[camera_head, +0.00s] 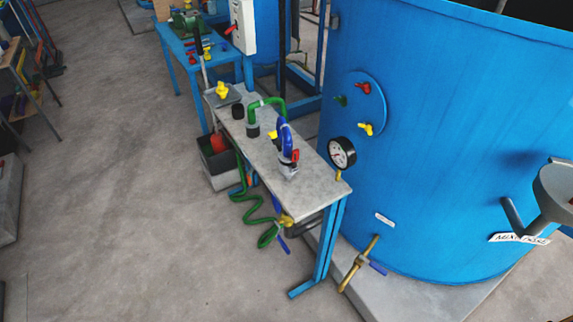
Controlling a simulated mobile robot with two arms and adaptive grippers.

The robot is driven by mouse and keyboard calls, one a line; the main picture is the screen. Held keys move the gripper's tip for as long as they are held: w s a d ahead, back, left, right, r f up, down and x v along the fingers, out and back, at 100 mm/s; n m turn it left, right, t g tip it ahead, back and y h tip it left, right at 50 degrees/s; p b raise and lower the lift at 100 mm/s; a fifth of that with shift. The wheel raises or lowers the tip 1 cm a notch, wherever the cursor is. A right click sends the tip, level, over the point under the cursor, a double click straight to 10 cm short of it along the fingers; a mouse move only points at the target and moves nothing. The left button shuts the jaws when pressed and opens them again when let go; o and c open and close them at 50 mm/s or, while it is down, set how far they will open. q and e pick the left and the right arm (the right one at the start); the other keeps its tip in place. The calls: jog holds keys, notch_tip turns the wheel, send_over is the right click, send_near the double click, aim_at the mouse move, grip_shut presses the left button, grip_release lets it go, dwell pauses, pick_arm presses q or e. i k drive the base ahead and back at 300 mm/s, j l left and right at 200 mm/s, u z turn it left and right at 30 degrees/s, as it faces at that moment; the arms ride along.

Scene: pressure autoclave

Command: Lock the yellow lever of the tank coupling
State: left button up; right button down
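A round blue plate (377,104) on the wall of the large blue tank (450,100) carries small red, green and yellow fittings. The yellow fitting (366,129) sits at the lower part of this plate, with a small lever-like part sticking out. The red fitting (363,88) is above it and the green one (341,100) is to the left. The fittings are too small to tell whether the yellow lever is locked. Neither of my grippers can be made out in this view.
A narrow grey-topped bench (318,190) stands left of the tank with a green hose (240,165), a blue-handled tool (285,138) and a gauge (342,153) near it. A brass valve (360,262) is low on the tank. Open floor (120,210) lies left.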

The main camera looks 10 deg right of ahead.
aim_at(275, 140)
jog(key=i+j+z, duration=0.85)
jog(key=j, duration=0.15)
jog(key=k, duration=0.1)
